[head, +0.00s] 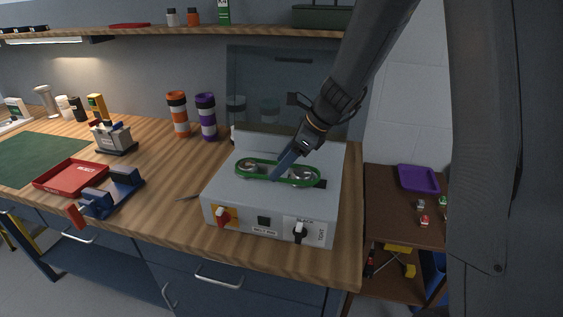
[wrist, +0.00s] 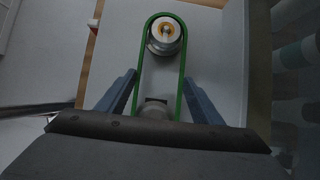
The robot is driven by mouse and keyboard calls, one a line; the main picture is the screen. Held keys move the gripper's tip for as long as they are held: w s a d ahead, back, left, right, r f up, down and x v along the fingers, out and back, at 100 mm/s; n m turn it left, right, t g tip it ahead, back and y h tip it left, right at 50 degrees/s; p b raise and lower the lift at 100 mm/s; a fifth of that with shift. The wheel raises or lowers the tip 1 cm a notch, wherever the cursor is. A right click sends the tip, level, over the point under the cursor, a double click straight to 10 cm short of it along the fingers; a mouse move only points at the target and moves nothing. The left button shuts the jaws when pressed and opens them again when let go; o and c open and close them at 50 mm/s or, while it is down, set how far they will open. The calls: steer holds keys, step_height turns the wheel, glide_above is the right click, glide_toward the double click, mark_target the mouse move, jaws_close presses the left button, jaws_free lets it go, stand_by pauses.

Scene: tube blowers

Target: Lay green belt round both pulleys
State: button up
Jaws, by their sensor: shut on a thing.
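The green belt (head: 270,180) is a long loop on top of the grey machine box (head: 218,188). In the head view it appears to surround both the left pulley (head: 248,166) and the right pulley (head: 303,174). In the wrist view the belt (wrist: 181,75) curves round the far pulley (wrist: 164,35). The near pulley (wrist: 154,108) is partly hidden by my wrist, and so is the belt's near end. My gripper (head: 275,177) is low over the box, its fingers (wrist: 160,77) on either side of the belt and shut on it. Whether the belt sits fully in the pulley grooves is unclear.
The box front has a red switch on yellow (head: 223,215) and a black knob (head: 299,231). A blue fixture (head: 108,194), red tray (head: 70,177) and two tumblers (head: 205,116) stand left. A side table (head: 400,211) is at right. Wood left of the box is mostly clear.

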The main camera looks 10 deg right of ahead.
steer(key=shift+f, duration=0.45)
steer(key=o, duration=1.1)
steer(key=shift+r, duration=0.1)
steer(key=b+v, duration=0.1)
steer(key=v, duration=0.6)
steer(key=shift+s+d+r+b, duration=0.1)
steer(key=shift+d+r+b, duration=0.15)
steer(key=shift+b, duration=0.15)
